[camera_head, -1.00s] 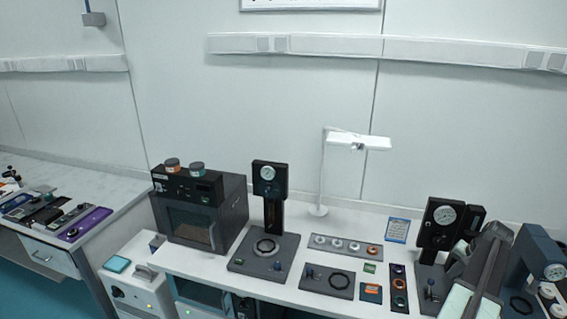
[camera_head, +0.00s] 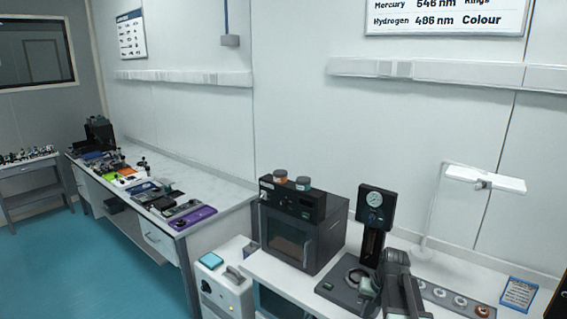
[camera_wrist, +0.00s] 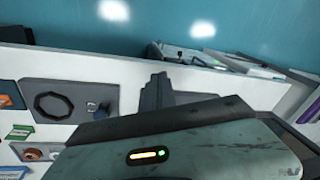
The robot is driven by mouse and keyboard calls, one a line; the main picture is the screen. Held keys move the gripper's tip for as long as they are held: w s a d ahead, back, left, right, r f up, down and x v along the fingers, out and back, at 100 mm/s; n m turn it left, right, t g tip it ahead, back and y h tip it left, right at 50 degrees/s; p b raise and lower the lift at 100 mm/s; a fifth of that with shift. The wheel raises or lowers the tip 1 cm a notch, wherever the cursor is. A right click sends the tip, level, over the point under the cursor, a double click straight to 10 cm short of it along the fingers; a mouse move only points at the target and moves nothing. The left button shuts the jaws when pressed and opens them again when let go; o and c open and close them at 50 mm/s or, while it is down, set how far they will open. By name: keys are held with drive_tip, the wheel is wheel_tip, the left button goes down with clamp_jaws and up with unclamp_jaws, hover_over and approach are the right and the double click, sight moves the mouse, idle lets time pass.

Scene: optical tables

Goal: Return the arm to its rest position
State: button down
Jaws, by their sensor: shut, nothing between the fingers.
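My arm (camera_head: 393,279) shows at the lower right of the head view, dark grey and folded, in front of the bench with the instruments. My gripper (camera_wrist: 157,90) shows in the wrist view as a narrow dark grey shape beyond a grey-green housing with small orange and green lights. Its fingers are together and I see nothing held. Behind it in that view is a white bench top. In the head view the fingertips are not clear.
The instrument bench holds a black oven-like box (camera_head: 301,231), a gauge stand (camera_head: 374,212) and a white lamp (camera_head: 484,179). A blue card (camera_head: 518,293) lies at right. A second bench (camera_head: 205,188) with several devices stands left. Blue floor (camera_head: 95,270) is open at lower left.

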drive_tip(key=s+a+f+n+g+h+b, duration=0.1)
drive_tip(key=s+a+f+n, duration=0.1)
drive_tip(key=s+a, duration=0.8)
drive_tip(key=a+n, duration=0.1)
drive_tip(key=a, duration=0.2)
drive_tip(key=shift+a+g+h, duration=0.2)
drive_tip(key=shift+g+h, duration=0.1)
drive_tip(key=shift+g, duration=0.1)
